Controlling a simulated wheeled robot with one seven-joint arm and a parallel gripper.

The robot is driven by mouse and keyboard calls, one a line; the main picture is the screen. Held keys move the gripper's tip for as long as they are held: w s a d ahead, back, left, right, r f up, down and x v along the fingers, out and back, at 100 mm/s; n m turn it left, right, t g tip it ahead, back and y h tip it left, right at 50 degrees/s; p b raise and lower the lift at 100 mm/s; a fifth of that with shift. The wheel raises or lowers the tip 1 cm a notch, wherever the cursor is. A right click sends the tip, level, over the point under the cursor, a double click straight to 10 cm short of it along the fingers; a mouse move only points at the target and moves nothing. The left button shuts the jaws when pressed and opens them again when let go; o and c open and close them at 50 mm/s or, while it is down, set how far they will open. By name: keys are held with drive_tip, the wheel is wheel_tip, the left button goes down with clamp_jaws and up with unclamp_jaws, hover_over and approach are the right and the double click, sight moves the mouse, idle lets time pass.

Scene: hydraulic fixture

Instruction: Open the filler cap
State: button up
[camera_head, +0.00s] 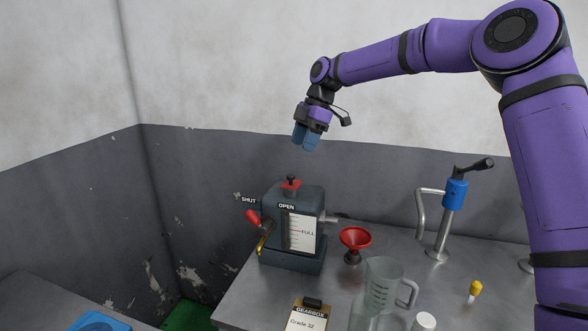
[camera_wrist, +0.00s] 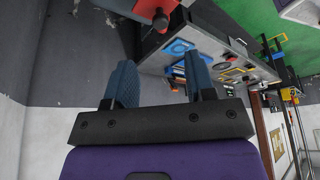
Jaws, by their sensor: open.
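A dark grey tank (camera_head: 278,258) stands on the metal bench, with a FULL gauge on its front. In the wrist view a red part with a round black end (camera_wrist: 158,18), apparently this cap, shows at the top edge, partly cut off. My gripper (camera_head: 305,143) is above the tank, clear of the cap, with its blue fingers pointing down. In the wrist view the fingers (camera_wrist: 160,80) are apart with nothing between them.
A red-handled lever (camera_head: 254,218) is at the tank's left side, near SHUT and OPEN labels. A red funnel (camera_head: 355,238), clear jug (camera_head: 382,286), GEARBOX clipboard (camera_head: 306,318) and blue hand pump (camera_head: 455,194) stand to the right and front. The wall is behind.

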sight(291, 175)
drive_tip(key=x, duration=0.8)
drive_tip(key=shift+a+f, duration=0.1)
drive_tip(key=shift+f, duration=0.2)
drive_tip(key=c, duration=0.9)
